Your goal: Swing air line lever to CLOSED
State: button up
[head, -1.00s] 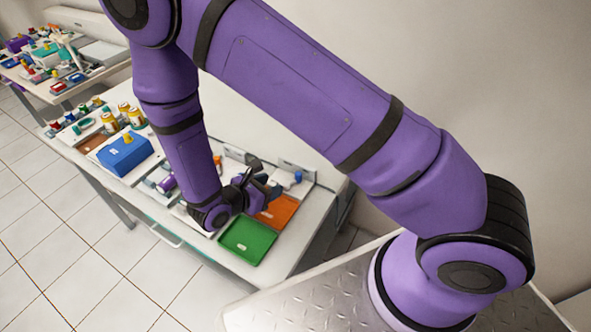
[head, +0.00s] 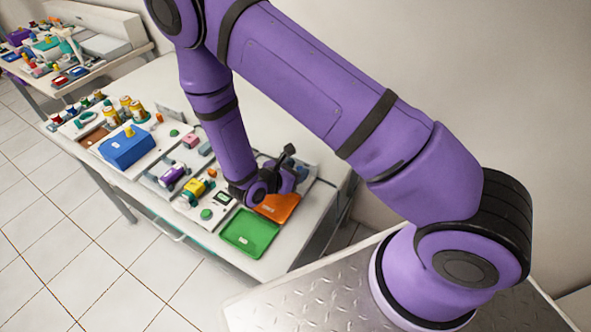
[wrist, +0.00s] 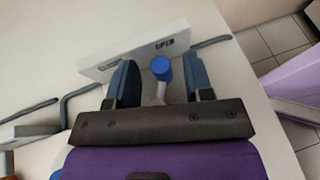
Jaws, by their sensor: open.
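The air line lever (wrist: 161,68) has a round blue knob on a light grey stem. In the wrist view it stands between the two dark blue fingers of my gripper (wrist: 161,78). The fingers are open, with a visible gap on either side of the knob. A white block (wrist: 135,52) with dark lettering lies behind the lever; the lettering is too small to read. In the head view my gripper (head: 288,160) is over the right back part of the bench, and the lever is hidden behind it and the arm.
Grey pipe (wrist: 80,92) runs along the bench to both sides of the white block. An orange tray (head: 280,208) and a green tray (head: 250,232) lie near my wrist. A blue box (head: 126,148) and several small parts are further left. Bare floor shows beyond the bench edge.

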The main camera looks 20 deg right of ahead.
jog(key=shift+c, duration=0.4)
grip_shut()
jog(key=shift+n+t, duration=0.4)
jog(key=n+t+y, duration=0.2)
jog(key=n+t, duration=0.1)
jog(key=shift+w+n+y, duration=0.3)
jog(key=shift+w+y, duration=0.05)
jog(key=shift+y, duration=0.05)
jog(key=n+t+y, duration=0.2)
jog(key=shift+w+a+n, duration=0.1)
jog(key=shift+w+n, duration=0.15)
jog(key=shift+n, duration=0.15)
jog(key=shift+w+a+n+t+y, duration=0.15)
jog(key=shift+n+t+y, duration=0.25)
jog(key=shift+n+y, duration=0.65)
jog(key=shift+w+a+n+t+y, duration=0.15)
jog(key=shift+n+t+y, duration=0.25)
jog(key=shift+n+y, duration=0.6)
jog(key=shift+w+a+n+t+y, duration=0.15)
jog(key=shift+n+t+y, duration=0.25)
jog(key=shift+n+y, duration=0.6)
jog(key=shift+y, duration=0.35)
